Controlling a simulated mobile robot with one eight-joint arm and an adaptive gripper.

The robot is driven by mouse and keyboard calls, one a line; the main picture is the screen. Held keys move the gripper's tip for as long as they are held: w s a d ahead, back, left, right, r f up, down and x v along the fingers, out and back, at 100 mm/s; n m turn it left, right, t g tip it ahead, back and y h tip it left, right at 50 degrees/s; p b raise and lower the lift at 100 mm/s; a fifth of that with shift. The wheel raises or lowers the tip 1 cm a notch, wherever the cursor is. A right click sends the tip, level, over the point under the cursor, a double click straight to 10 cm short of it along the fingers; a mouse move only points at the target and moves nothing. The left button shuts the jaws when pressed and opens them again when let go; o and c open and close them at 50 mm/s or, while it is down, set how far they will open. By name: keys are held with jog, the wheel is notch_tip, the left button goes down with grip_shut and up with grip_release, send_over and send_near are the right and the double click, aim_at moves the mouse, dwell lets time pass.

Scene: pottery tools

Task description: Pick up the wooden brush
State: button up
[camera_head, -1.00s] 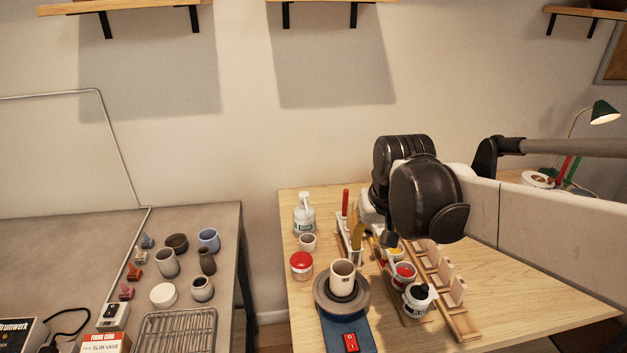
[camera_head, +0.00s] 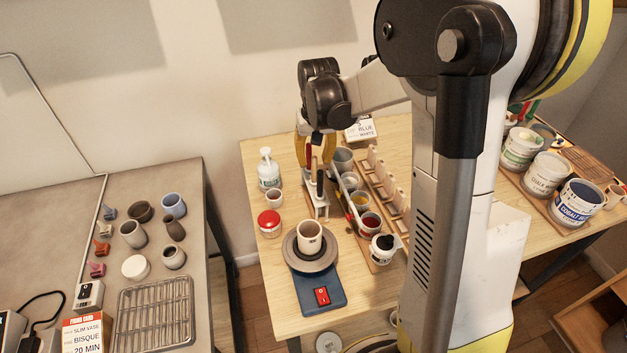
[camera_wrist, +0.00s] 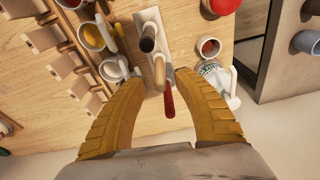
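A pale tool holder (camera_wrist: 149,18) stands on the wooden table, with several upright tools in it. In the wrist view these include a dark-topped tool (camera_wrist: 147,40), a light wooden handle (camera_wrist: 159,73), likely the wooden brush, and a red handle (camera_wrist: 168,101). The holder also shows in the head view (camera_head: 318,205), where the brush is hard to make out. My gripper (camera_wrist: 160,80) is open, its yellow fingers on either side of the handles. In the head view my gripper (camera_head: 316,150) is above the holder, pointing down. I cannot tell whether a finger touches a handle.
Paint cups (camera_wrist: 92,37) stand close to the holder on one side, a white pump bottle (camera_head: 268,169) on the other. A blue pottery wheel (camera_head: 318,285) with a cup (camera_head: 309,238) stands in front. A red-lidded jar (camera_head: 269,222) is nearby.

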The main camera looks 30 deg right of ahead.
aim_at(314, 168)
jog(key=f, duration=0.3)
jog(key=f+b, duration=0.1)
jog(key=shift+w+f, duration=0.3)
jog(key=shift+w, duration=0.05)
jog(key=shift+r, duration=0.1)
grip_shut()
notch_tip(314, 168, up, 10)
jog(key=shift+r+p, duration=0.1)
jog(key=shift+p, duration=1.15)
